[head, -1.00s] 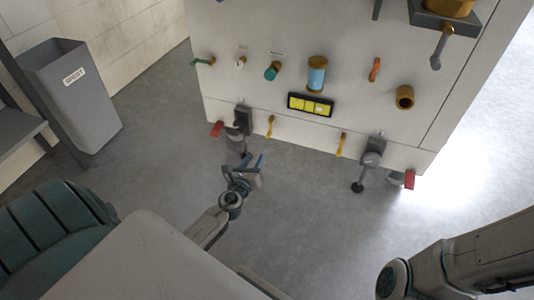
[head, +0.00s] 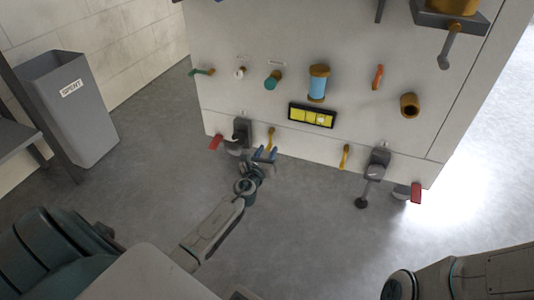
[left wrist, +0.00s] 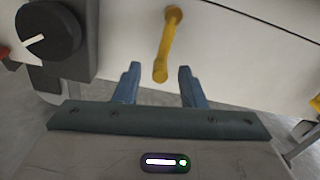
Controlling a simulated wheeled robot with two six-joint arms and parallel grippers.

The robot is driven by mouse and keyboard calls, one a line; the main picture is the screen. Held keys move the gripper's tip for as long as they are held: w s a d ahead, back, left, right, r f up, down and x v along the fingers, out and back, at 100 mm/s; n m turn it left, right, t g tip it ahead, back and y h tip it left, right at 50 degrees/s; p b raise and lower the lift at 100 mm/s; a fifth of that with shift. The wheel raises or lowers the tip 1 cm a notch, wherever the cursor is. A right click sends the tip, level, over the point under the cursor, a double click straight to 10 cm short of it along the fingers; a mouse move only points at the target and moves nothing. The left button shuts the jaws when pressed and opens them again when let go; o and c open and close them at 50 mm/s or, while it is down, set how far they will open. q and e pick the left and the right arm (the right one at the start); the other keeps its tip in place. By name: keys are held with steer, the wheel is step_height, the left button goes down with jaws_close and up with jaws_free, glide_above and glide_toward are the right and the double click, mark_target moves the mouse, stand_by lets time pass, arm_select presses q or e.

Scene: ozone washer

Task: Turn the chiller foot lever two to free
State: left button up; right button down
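A yellow lever (head: 270,139) hangs down from the low front strip of the white machine (head: 340,100). A second yellow lever (head: 346,155) hangs further right on the same strip. I cannot read which one is numbered two. My left gripper (head: 265,154) is just below and in front of the left lever. In the left wrist view, the left gripper (left wrist: 159,72) is open, and the yellow lever (left wrist: 165,48) hangs with its lower end between the fingertips, apart from both. My right gripper is not in view.
A dark grey foot bracket (head: 241,130) with a round knob (left wrist: 46,32) sits just left of my left gripper. A red tab (head: 215,142) is beside it. Another foot bracket (head: 377,163) stands at right. A grey bin (head: 85,110) is at left. The floor between is clear.

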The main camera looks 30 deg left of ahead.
arm_select(q)
steer(key=shift+w, duration=0.3)
jaws_close()
